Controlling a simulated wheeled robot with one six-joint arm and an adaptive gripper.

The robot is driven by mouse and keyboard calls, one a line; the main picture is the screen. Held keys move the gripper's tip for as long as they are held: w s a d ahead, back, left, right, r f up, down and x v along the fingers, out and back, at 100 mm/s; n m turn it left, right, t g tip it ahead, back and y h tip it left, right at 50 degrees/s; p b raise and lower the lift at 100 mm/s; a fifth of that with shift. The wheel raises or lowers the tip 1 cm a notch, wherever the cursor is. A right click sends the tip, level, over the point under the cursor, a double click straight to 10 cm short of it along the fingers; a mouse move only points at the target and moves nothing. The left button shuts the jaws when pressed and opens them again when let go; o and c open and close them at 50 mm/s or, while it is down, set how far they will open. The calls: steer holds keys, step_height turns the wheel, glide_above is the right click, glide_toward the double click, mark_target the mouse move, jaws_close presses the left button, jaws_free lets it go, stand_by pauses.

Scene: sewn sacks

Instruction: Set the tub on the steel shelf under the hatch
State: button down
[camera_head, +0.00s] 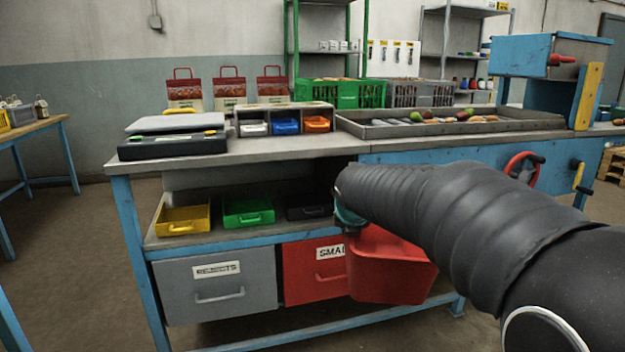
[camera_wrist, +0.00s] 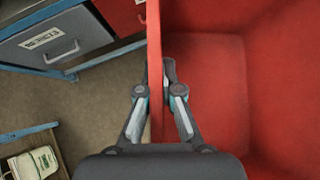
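A red tub (camera_head: 390,268) hangs in front of the workbench, tilted, beside the red drawer. My gripper is shut on the tub's wall: in the wrist view the fingers (camera_wrist: 160,90) lie on both sides of the thin red tub wall (camera_wrist: 154,50), with the tub's inside (camera_wrist: 215,80) to the right. In the head view my arm hides the fingertips and part of the tub. A grey shelf (camera_head: 160,240) runs under the bench top. I cannot make out which part is the hatch.
Yellow (camera_head: 183,218), green (camera_head: 248,211) and black (camera_head: 308,212) trays stand on the lower shelf. Below are a grey REJECTS drawer (camera_head: 220,284) and a red drawer (camera_head: 314,272). A scale (camera_head: 172,142) and a long produce tray (camera_head: 450,128) occupy the bench top.

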steer(key=w+d+f, duration=0.3)
steer(key=f, duration=0.7)
steer(key=w+d+f, duration=0.2)
steer(key=d+f, duration=0.2)
steer(key=f, duration=0.6)
steer(key=shift+w+d+f+n, duration=0.25)
steer(key=shift+w+f+n, duration=0.05)
steer(key=shift+w, duration=0.1)
steer(key=shift+s, duration=0.1)
